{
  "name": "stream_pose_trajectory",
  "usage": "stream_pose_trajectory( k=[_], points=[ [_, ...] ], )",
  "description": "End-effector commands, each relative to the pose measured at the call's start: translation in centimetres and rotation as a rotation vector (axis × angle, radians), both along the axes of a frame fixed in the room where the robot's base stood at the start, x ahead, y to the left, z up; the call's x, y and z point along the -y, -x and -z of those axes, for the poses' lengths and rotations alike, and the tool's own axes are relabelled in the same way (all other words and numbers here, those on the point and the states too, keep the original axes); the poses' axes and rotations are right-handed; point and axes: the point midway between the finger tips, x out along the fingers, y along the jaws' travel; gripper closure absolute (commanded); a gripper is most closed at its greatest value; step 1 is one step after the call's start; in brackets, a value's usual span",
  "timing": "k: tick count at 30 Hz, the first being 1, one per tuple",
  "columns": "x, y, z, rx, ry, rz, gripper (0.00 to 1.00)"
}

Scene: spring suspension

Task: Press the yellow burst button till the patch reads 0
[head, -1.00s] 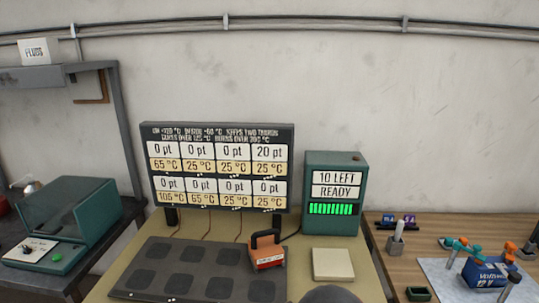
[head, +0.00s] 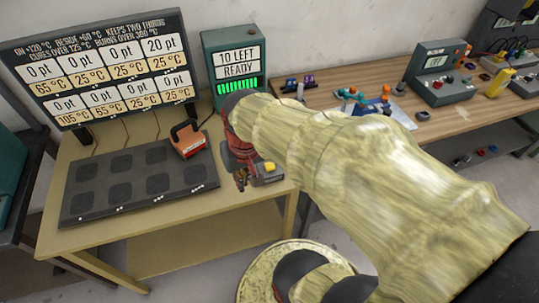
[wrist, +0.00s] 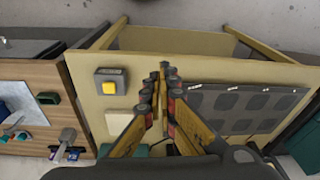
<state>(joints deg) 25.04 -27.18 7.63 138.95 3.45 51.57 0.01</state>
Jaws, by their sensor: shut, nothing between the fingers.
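The yellow button (head: 269,167) sits on top of a small grey box (head: 268,180) at the front right of the tan table. In the wrist view the button (wrist: 109,87) lies left of my gripper (wrist: 163,72), whose fingers are shut and empty. In the head view my gripper (head: 242,181) points down just left of the box, apart from the button in the wrist view. The dark plate (head: 80,206) carries several square patches. The board (head: 95,65) reads 20 pt at its top right cell and 0 pt in the others.
A green box (head: 233,65) reads 10 LEFT, READY. An orange block with a black handle (head: 188,141) stands at the plate's back right. A pale pad (wrist: 118,123) lies beside the grey box. A wooden bench (head: 340,75) with tools adjoins on the right.

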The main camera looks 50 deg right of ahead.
Motion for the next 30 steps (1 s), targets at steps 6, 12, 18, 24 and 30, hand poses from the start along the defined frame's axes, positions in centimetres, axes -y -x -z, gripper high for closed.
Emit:
stream_pose_trajectory(
  k=[6, 12, 18, 24, 30],
  points=[
    [3.5, 0.4, -0.6, -0.105, -0.161, 0.275, 1.00],
    [6.2, 0.7, -0.2, -0.174, -0.339, 0.598, 1.00],
    [9.0, 0.8, 0.7, -0.233, -0.544, 0.997, 1.00],
    [11.8, 0.6, 2.4, -0.295, -0.771, 1.470, 1.00],
    [14.9, -0.7, 5.2, -0.367, -1.005, 1.973, 1.00]
  ],
)
